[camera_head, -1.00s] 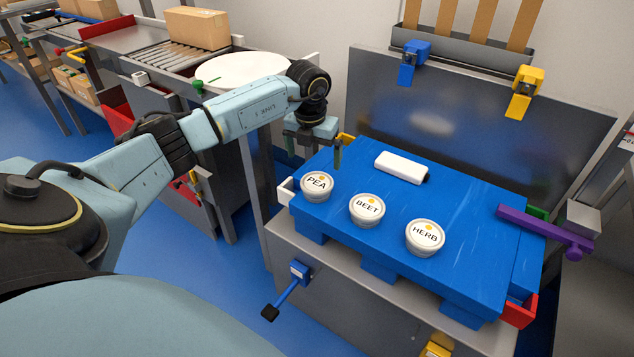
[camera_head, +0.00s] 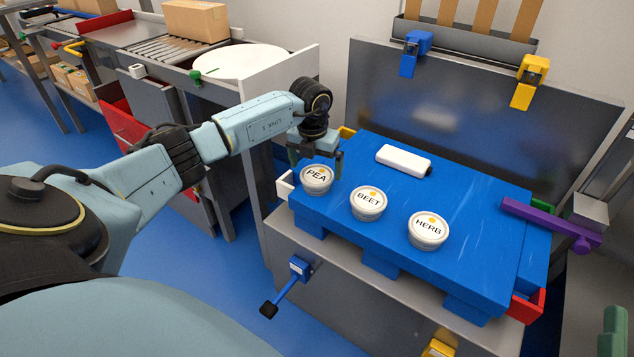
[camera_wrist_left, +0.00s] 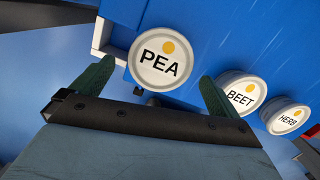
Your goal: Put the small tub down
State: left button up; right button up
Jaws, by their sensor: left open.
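Three white round tubs stand in a row on a blue raised platform (camera_head: 470,205). They are the PEA tub (camera_head: 316,180), the BEET tub (camera_head: 368,203) and the HERB tub (camera_head: 428,231). They look about alike in size, so I cannot tell which one is called small. My left gripper (camera_head: 315,162) is open and empty, just behind and above the PEA tub. In the left wrist view its fingers (camera_wrist_left: 156,72) point to either side of the PEA tub (camera_wrist_left: 160,62), apart from it.
A white bar (camera_head: 403,160) with a dark end lies behind the tubs. A purple handle (camera_head: 550,222) crosses the platform's right side, with a red bin (camera_head: 527,306) below. A grey panel (camera_head: 470,110) stands behind. A green piece (camera_head: 614,330) shows at lower right.

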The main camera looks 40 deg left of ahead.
aim_at(317, 174)
pick_arm(q)
jog(key=f+b, duration=0.2)
jog(key=f, duration=0.1)
jog(key=shift+w+f, duration=0.15)
jog(key=shift+w, duration=0.2)
jog(key=shift+f, duration=0.45)
pick_arm(e)
jog(key=shift+s+d+r+t+y, duration=0.1)
jog(key=shift+s+r+t+y, duration=0.15)
jog(key=shift+s+r+t, duration=0.35)
jog(key=shift+s+d+r+t+y, duration=0.15)
jog(key=shift+s+r+t, duration=0.3)
jog(key=shift+t, duration=0.5)
jog(key=shift+s+r+t+y, duration=0.3)
jog(key=shift+s+r+t, duration=0.05)
jog(key=shift+r+t, duration=0.4)
pick_arm(q)
jog(key=c, duration=1.1)
jog(key=shift+c, duration=0.2)
jog(key=shift+w+r, duration=0.1)
jog(key=shift+r, duration=0.1)
